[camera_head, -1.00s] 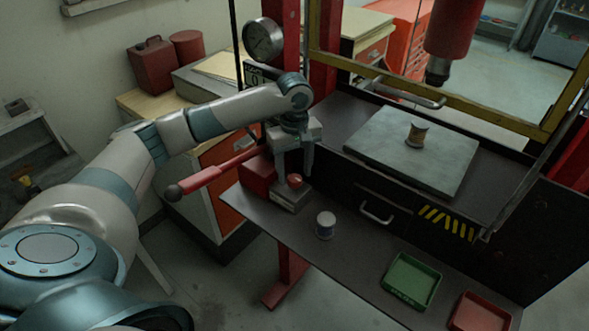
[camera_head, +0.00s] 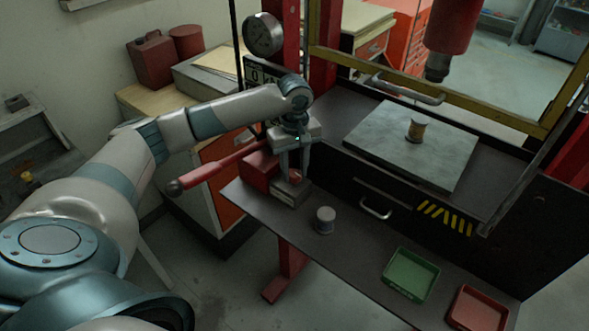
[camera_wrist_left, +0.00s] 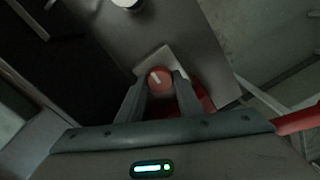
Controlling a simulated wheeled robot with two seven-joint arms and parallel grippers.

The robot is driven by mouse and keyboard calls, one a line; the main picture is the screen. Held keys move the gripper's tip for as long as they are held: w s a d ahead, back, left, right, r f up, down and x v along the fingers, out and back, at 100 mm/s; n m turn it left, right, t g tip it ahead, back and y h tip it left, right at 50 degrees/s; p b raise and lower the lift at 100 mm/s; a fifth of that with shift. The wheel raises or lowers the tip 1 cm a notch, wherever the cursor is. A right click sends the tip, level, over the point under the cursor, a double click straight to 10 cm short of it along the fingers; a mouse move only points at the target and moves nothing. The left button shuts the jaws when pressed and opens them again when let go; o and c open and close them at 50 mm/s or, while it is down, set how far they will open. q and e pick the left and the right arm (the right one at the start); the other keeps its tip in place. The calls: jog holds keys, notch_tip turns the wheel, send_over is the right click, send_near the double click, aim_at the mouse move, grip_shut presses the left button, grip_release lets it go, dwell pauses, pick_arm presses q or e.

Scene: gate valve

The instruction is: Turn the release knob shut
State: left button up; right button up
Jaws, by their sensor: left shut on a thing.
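The release knob (camera_head: 295,176) is a small round red knob on a grey block at the front of the red pump body (camera_head: 259,169). In the left wrist view the knob (camera_wrist_left: 159,80) has a pale pointer mark and sits between the fingertips. My left gripper (camera_head: 292,173) reaches down from above and is shut on the knob, one finger on each side. The fingers partly hide the knob in the head view. My right gripper is not in view.
A red pump lever (camera_head: 215,168) sticks out to the left. A grey cylinder (camera_head: 325,220) stands on the shelf, with a green tray (camera_head: 411,274) and a red tray (camera_head: 478,308) to its right. A pressure gauge (camera_head: 263,35) hangs above. The shelf's middle is clear.

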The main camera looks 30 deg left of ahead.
pick_arm(q)
jog(key=shift+m, duration=0.3)
jog(key=m, duration=1.2)
jog(key=shift+w, duration=0.1)
jog(key=shift+m, duration=1.8)
jog(key=o, duration=1)
jog(key=shift+o, duration=0.2)
